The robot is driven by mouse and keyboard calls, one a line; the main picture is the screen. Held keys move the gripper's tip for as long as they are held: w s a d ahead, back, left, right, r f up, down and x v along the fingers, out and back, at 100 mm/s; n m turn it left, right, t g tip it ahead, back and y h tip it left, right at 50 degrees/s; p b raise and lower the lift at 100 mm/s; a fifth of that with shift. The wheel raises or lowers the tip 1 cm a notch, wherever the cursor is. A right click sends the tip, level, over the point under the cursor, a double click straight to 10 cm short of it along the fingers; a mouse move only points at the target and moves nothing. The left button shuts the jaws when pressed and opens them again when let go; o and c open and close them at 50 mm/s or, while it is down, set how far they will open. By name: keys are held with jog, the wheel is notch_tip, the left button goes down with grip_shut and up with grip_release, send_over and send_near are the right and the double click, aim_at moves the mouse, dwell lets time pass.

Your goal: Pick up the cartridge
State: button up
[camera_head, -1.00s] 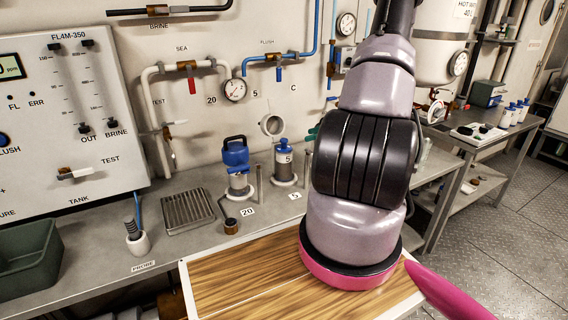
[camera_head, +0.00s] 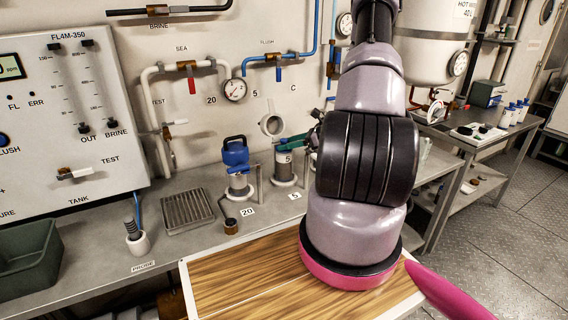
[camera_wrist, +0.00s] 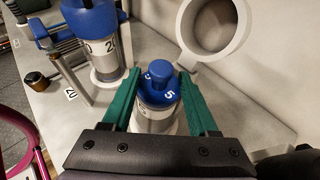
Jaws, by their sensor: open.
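A cartridge with a blue cap and a grey body marked 5 (camera_head: 285,165) stands upright in a holder on the bench. In the wrist view its blue cap (camera_wrist: 159,88) sits between the two green fingers of my gripper (camera_wrist: 158,74). The fingers are open, one on each side, and I see no clear grip on it. A second cartridge marked 20 (camera_head: 237,162), also blue-capped, stands to its left; it also shows in the wrist view (camera_wrist: 100,40). In the head view my gripper (camera_head: 296,141) is at the cartridge marked 5, partly hidden by my arm.
A white ring on the wall (camera_wrist: 213,25) is close behind the right finger. Pipes and a gauge (camera_head: 235,90) are above.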

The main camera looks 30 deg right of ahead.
grip_shut()
dwell(1.4)
